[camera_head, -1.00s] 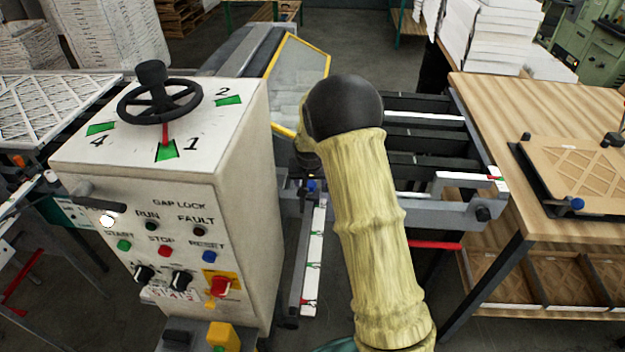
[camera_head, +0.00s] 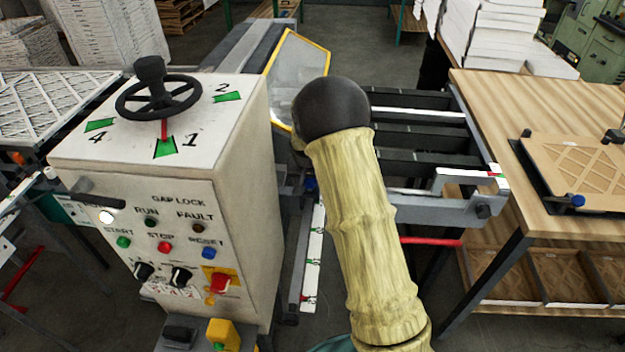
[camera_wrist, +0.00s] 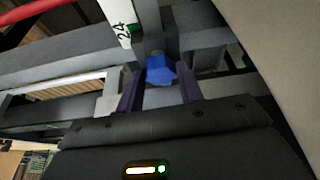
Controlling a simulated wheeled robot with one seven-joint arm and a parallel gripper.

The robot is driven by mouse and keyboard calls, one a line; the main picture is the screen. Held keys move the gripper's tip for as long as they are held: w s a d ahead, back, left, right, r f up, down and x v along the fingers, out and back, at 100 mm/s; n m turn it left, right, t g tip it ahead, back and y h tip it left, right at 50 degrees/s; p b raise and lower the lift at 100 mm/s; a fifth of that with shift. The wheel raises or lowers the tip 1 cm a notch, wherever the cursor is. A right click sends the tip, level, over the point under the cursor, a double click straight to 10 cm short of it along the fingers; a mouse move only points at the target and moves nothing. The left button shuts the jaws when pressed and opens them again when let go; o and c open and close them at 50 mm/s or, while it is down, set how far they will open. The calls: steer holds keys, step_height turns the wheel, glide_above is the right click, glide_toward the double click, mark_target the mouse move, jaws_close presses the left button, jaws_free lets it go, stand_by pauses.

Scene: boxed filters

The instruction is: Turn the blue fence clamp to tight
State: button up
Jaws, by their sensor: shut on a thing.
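The blue fence clamp (camera_wrist: 160,70) is a small blue knob in the wrist view, on a grey metal rail beside a white scale strip marked 24. My gripper (camera_wrist: 160,84) has its two dark fingers on either side of the knob and is shut on it. In the head view a small blue spot of the clamp (camera_head: 311,183) shows just left of my sleeved arm. My arm hides the gripper there. The angle of the clamp is hard to read.
A control cabinet (camera_head: 235,180) with a black handwheel (camera_head: 158,98) stands left of my arm. A wooden table (camera_head: 490,110) with a filter tray stands at the right. Dark machine rails (camera_head: 415,135) and a red bar (camera_head: 432,242) lie behind my arm.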

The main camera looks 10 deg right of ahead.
steer(key=shift+s+a+f+m, duration=0.1)
steer(key=shift+a+f+m, duration=0.05)
steer(key=shift+m, duration=0.15)
steer(key=o, duration=1)
steer(key=shift+s, duration=0.1)
steer(key=shift+w, duration=0.2)
steer(key=b+v, duration=0.3)
steer(key=v, duration=1.4)
steer(key=shift+a+r, duration=0.15)
steer(key=shift+r, duration=0.15)
